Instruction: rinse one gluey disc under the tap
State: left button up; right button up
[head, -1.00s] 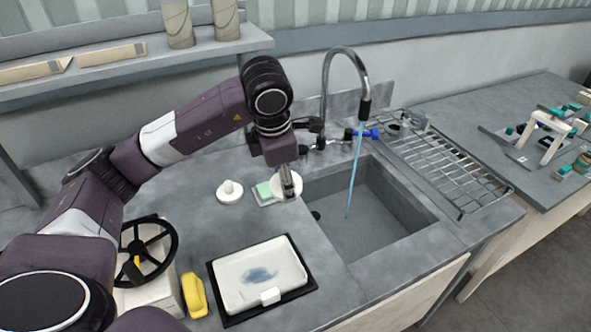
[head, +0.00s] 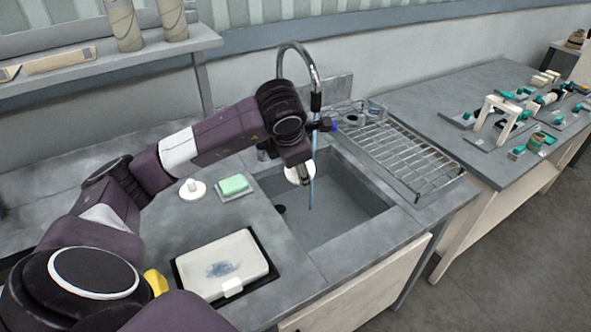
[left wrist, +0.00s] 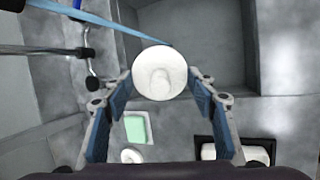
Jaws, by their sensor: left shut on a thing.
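My left gripper (head: 301,167) is shut on a white disc (head: 291,175) with a central knob. It holds the disc over the left part of the sink (head: 345,212). In the left wrist view the disc (left wrist: 160,72) faces the camera, between the finger ends. The curved metal tap (head: 300,48) is running. Its blue water stream (head: 311,190) falls close beside the disc; in the left wrist view the stream (left wrist: 110,25) reaches toward the disc's top edge. I cannot tell whether water touches it. No glue is discernible. My right gripper is not in view.
Another white knobbed disc (head: 192,189) and a green sponge (head: 233,185) on a dish lie left of the sink. A white tray (head: 245,250) with a blue smear sits in front. A wire rack (head: 410,160) is right of the sink. A cluttered table (head: 480,150) stands farther right.

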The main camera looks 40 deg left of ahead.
pick_arm(q)
jog(key=shift+w+a+f, duration=0.1)
jog(key=shift+w+a, duration=0.15)
jog(key=shift+w, duration=0.35)
jog(key=shift+w+a+f, duration=0.1)
jog(key=shift+w+a, duration=0.15)
jog(key=shift+w, duration=0.35)
jog(key=w+a+f, duration=0.1)
jog(key=w+a, duration=0.2)
jog(key=w, duration=0.3)
jog(key=shift+w+f+b, duration=0.25)
jog(key=shift+w+b, duration=0.1)
jog(key=shift+b, duration=0.05)
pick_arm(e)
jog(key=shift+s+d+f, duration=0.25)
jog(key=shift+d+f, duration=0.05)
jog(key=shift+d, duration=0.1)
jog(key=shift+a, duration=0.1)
pick_arm(q)
jog(key=shift+d, duration=0.2)
jog(key=shift+w+d, duration=0.2)
jog(key=shift+d, duration=0.2)
jog(key=shift+a, duration=0.2)
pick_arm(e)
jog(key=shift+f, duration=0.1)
